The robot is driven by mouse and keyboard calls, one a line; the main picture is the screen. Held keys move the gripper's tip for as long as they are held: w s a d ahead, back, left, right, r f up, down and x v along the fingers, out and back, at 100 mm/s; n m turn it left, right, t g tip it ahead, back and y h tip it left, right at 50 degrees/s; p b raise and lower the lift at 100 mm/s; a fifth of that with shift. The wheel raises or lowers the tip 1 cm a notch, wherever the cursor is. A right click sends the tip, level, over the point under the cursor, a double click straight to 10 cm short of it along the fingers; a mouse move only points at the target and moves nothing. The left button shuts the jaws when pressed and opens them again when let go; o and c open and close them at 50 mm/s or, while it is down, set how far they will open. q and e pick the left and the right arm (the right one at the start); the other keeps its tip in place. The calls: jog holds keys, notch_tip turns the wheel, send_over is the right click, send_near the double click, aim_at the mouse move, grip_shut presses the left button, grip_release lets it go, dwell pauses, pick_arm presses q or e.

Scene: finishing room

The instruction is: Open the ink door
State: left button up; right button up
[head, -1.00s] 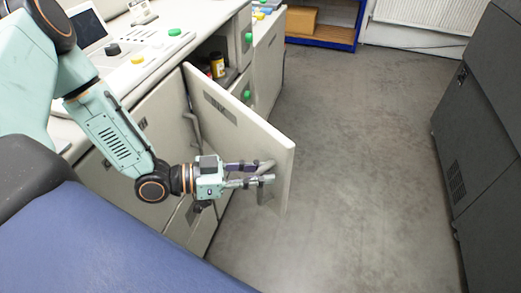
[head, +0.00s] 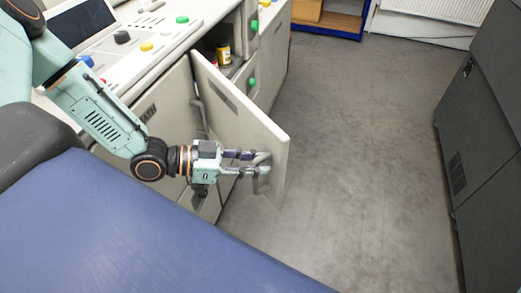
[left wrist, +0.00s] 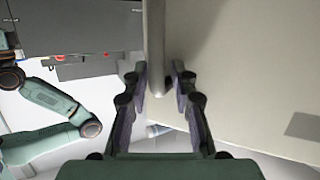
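The ink door (head: 240,105) is a pale grey panel on the cabinet front. It stands swung well out from the cabinet, with its free edge to the right. A grey bar handle (head: 264,177) is on its near face by that edge. My left gripper (head: 256,162) is at the handle, with its fingers on either side of it. In the left wrist view the handle (left wrist: 157,45) comes down between the separated fingertips (left wrist: 160,80), with narrow gaps showing beside it. The door's face (left wrist: 250,60) fills the right of that view. My right gripper is not seen.
Yellow-labelled cans (head: 223,53) stand in the open compartment behind the door. The console (head: 150,50) with coloured buttons runs above the cabinets. A dark machine (head: 480,150) stands at the right. The grey floor (head: 350,150) between is clear.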

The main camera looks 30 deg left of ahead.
pick_arm(q)
jog(key=s+a+p, duration=0.3)
jog(key=a+p, duration=0.2)
jog(key=p, duration=0.1)
jog(key=shift+s+r, duration=0.2)
jog(key=shift+r, duration=0.1)
dwell(0.5)
jog(key=shift+s+a+f, duration=0.1)
jog(key=shift+a, duration=0.05)
dwell(0.7)
